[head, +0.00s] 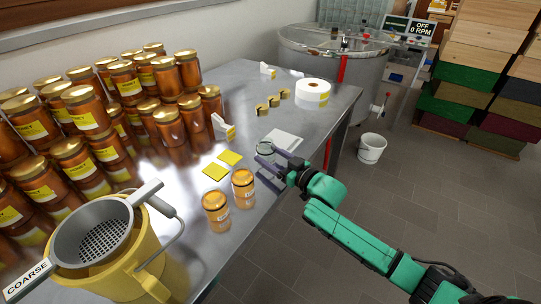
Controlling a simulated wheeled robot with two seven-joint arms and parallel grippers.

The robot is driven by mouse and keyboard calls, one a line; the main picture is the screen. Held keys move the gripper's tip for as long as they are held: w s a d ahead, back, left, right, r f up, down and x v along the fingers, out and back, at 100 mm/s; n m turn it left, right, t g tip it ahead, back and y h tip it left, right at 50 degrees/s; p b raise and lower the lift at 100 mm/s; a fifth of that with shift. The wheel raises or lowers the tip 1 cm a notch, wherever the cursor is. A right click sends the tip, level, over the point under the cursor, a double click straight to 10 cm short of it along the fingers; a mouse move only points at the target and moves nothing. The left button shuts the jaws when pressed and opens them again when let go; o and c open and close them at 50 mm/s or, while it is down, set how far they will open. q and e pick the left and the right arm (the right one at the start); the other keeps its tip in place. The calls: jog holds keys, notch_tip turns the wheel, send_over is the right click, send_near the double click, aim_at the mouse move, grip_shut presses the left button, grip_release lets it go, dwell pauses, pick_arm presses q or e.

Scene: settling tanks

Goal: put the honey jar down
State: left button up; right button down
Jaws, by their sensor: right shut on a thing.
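My right gripper (272,166) reaches in from the right over the steel table's edge. Its fingers are shut around a small jar (265,149) with a pale, greenish-grey round top; the fingers hide much of its side. I cannot tell whether the jar's base touches the table. My left gripper is not in view.
The steel table (240,85) holds stacked honey jars (87,110) at left, a yellow bucket with a strainer (106,226), two yellow squares (230,157), a pale flat plate (284,139) beyond the held jar and a white roll (313,92). A white bucket (371,149) stands on the floor.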

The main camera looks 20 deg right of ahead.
jog(key=shift+f, duration=0.2)
grip_release()
jog(key=shift+f+b, duration=0.2)
jog(key=shift+b, duration=0.4)
jog(key=v, duration=1.4)
jog(key=shift+s, duration=0.3)
jog(key=shift+d, duration=0.1)
